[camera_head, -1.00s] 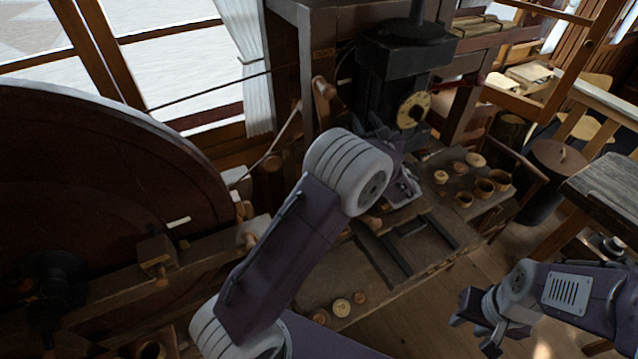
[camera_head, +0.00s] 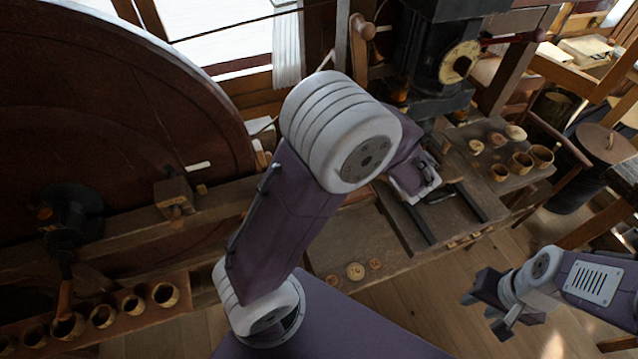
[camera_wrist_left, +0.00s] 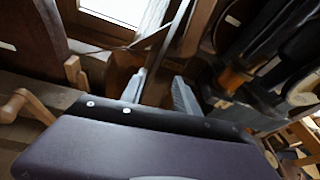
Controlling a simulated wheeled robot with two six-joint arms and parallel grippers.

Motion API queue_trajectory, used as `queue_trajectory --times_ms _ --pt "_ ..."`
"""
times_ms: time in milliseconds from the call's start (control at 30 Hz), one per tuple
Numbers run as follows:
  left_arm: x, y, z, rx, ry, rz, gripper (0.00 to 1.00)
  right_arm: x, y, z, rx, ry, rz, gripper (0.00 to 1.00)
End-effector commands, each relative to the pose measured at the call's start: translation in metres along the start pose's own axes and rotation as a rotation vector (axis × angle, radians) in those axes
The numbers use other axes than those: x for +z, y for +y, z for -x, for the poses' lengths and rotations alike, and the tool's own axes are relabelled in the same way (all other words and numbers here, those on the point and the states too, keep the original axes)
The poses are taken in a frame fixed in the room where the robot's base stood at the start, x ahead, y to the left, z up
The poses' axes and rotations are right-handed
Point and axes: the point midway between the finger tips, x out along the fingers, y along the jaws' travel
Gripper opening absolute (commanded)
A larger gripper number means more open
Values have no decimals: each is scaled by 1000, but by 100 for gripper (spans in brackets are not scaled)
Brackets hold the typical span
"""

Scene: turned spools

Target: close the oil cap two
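I cannot single out an oil cap in these views. A dark machine (camera_head: 425,60) with a pale round dial (camera_head: 459,62) stands at the top centre in the head view, and a small amber part on it (camera_wrist_left: 232,78) shows in the left wrist view. My left gripper (camera_wrist_left: 160,92) is open and empty in the left wrist view, its two fingers apart, with the machine to their right. My right gripper (camera_head: 492,303) is open and empty at the lower right, over the floor.
A large dark red wheel (camera_head: 110,110) fills the left. Several turned cups and discs stand on a wooden bench (camera_head: 455,185) at the right. A rack of cups (camera_head: 118,330) is at the lower left. A lidded dark bin (camera_head: 585,165) stands at the right. Open floor (camera_head: 450,285) lies below.

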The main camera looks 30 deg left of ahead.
Motion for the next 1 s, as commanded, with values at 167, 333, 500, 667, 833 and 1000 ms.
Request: queue_trajectory --times_ms 167,333,500,667,833,1000 --pt "-26 38 -7 115 89 99 37 1 0 -10 0 0 0 37" --pt "-50 72 -7 228 174 206 37 2 0 -18 0 0 0 37" --pt "-77 104 -3 345 254 327 37 3 0 -26 0 0 0 37" --pt "-99 127 4 446 316 440 37 4 1 -33 0 0 0 37" --pt "-112 139 11 509 353 513 37 4 1 -36 0 0 0 37" --pt "-115 142 13 525 363 534 37 4 1 -36 0 0 0 37"
